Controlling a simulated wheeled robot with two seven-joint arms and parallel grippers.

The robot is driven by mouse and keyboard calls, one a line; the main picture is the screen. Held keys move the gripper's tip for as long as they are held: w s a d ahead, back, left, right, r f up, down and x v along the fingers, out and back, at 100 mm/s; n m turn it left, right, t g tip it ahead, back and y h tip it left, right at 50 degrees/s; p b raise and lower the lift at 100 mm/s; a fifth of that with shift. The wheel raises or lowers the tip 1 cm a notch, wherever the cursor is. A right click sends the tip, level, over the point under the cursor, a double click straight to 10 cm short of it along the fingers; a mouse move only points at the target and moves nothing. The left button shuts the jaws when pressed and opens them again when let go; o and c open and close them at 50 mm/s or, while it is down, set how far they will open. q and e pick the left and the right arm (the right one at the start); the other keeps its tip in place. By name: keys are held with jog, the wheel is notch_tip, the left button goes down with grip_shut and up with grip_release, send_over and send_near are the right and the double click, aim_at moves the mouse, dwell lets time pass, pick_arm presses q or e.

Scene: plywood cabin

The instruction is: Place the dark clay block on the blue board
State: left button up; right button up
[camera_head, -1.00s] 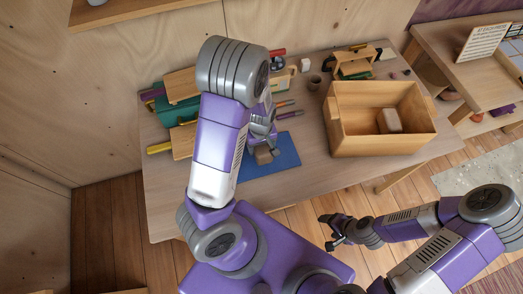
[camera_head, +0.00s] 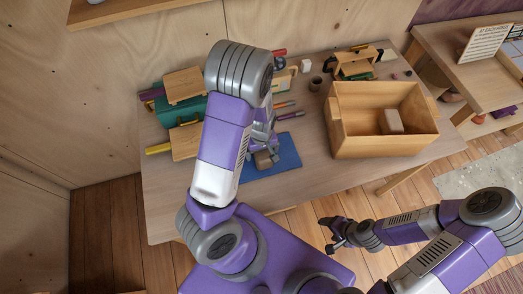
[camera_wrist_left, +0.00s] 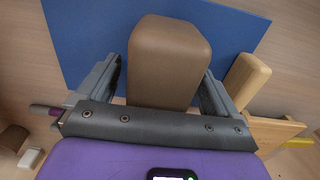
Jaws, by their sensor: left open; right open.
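The dark clay block (camera_head: 262,160) is a brown block with rounded edges at the blue board (camera_head: 286,153), on the table's near side. In the left wrist view the block (camera_wrist_left: 168,58) stands between the two fingers of my left gripper (camera_wrist_left: 162,88), with the blue board (camera_wrist_left: 85,35) behind it. The fingers are open, one on each side of the block. My left arm hides part of the board in the head view. My right gripper (camera_head: 334,234) is open and empty, low in front of the table.
A wooden box (camera_head: 362,145) with a lighter block (camera_head: 391,121) inside stands right of the board. Teal and wooden pieces (camera_head: 183,87) crowd the table's left, partly behind my left arm. A small dark cup (camera_head: 315,84) stands farther back. The table's front strip is clear.

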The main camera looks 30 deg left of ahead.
pick_arm(q)
notch_tip(320, 180, up, 12)
jog(key=p, duration=0.4)
jog(key=shift+r+p, duration=0.15)
jog(key=shift+p, duration=0.2)
dwell(0.3)
